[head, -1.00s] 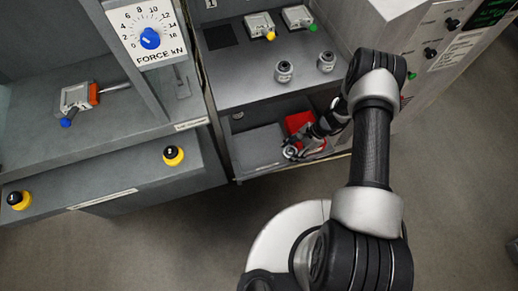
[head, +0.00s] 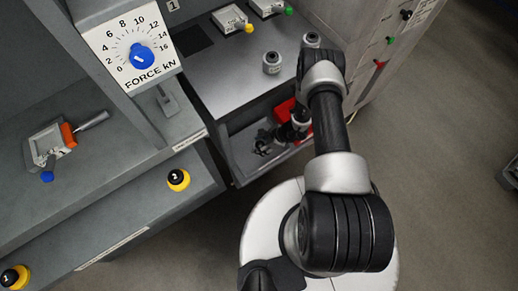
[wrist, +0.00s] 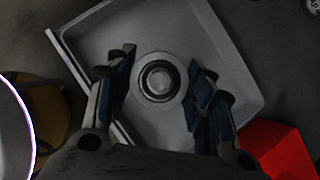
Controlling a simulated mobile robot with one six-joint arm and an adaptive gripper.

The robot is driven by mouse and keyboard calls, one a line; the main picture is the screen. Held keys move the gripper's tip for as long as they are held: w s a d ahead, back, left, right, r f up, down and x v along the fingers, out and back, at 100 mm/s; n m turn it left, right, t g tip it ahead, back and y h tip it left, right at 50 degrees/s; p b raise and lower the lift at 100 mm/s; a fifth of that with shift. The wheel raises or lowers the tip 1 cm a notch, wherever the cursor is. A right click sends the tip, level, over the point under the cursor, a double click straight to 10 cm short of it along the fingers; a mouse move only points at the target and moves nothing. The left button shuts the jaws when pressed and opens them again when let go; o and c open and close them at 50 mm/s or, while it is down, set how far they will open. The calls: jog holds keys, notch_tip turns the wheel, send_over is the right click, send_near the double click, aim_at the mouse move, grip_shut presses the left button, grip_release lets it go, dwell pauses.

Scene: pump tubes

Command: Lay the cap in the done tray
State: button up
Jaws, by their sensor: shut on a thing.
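The cap (wrist: 158,77), a grey ring-shaped piece with a dark centre, sits between the two fingers of my gripper (wrist: 162,90) in the wrist view. My gripper is shut on it. Behind it is a light grey square tray (wrist: 222,45) with a raised rim, seen from above. The gap between cap and tray floor is hard to judge. In the head view, my gripper (head: 264,143) is inside the low shelf of the bench, over the grey tray (head: 240,144). The cap cannot be made out there.
A red bin (head: 284,110) stands beside the tray, also in the wrist view (wrist: 282,152). A press with a force dial (head: 138,55) stands at left.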

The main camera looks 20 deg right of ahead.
jog(key=shift+f+b, duration=0.8)
jog(key=shift+f, duration=1.05)
jog(key=shift+f, duration=0.15)
jog(key=o, duration=1.4)
jog(key=shift+d+r, duration=0.1)
jog(key=shift+r, duration=0.25)
jog(key=p+v, duration=0.4)
jog(key=v, duration=0.7)
jog(key=shift+d+r, duration=0.15)
jog(key=shift+r, duration=0.05)
jog(key=shift+s, duration=0.1)
